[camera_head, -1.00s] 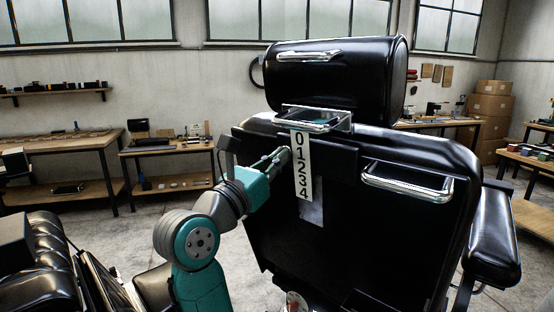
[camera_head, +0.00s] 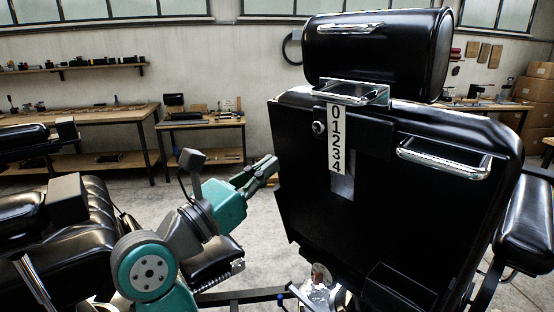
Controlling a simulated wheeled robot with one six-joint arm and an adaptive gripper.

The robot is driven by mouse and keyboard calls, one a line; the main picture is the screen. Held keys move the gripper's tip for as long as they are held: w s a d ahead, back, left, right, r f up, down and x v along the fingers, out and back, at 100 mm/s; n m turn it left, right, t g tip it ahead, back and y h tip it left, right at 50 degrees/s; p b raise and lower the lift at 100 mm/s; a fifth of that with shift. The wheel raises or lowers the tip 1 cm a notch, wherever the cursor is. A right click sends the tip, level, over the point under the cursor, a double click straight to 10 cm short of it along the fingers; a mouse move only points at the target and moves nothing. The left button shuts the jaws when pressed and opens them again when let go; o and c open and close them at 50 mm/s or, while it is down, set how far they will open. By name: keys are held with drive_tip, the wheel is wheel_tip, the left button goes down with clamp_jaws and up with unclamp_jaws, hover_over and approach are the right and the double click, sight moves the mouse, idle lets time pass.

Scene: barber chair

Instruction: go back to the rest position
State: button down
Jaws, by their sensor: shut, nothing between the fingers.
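My gripper (camera_head: 268,167) is at the end of my teal and grey arm, left of the chair back. Its fingers are together with nothing in them, and a gap of floor shows around the tips near the left edge of the backrest. The black barber chair back (camera_head: 400,220) stands upright and faces me with its rear side. It carries a white scale strip (camera_head: 337,138) numbered 0 to 4 and a small round knob (camera_head: 318,127) beside the strip. The black headrest (camera_head: 380,55) sits above on a chrome bracket (camera_head: 350,92).
A chrome handle (camera_head: 445,158) sticks out from the backrest. Another black padded chair (camera_head: 90,235) is close at the left. Wooden workbenches (camera_head: 95,125) line the back wall, and cardboard boxes (camera_head: 538,90) are at the right. Some floor (camera_head: 262,225) is clear between the chairs.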

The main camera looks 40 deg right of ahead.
drive_tip(key=shift+a, duration=0.1)
idle(0.5)
drive_tip(key=s+a+f+m+t+y, duration=0.3)
drive_tip(key=s+f+m+t+y, duration=0.2)
drive_tip(key=f+m+t, duration=0.4)
drive_tip(key=s+a+f+m+t+y, duration=0.3)
drive_tip(key=s+f+m+t+y, duration=0.2)
drive_tip(key=f+m+t, duration=0.45)
drive_tip(key=s+a+f+m+t+y, duration=0.4)
drive_tip(key=f+m, duration=0.3)
drive_tip(key=m, duration=0.5)
drive_tip(key=s+a+f+n+g+y, duration=0.2)
drive_tip(key=s+f+n+g+y, duration=0.5)
drive_tip(key=s+f+n, duration=0.5)
drive_tip(key=s+f+g, duration=0.1)
drive_tip(key=s+f, duration=0.3)
drive_tip(key=s, duration=0.2)
drive_tip(key=shift+s+f+g, duration=0.25)
drive_tip(key=shift+s+g, duration=0.1)
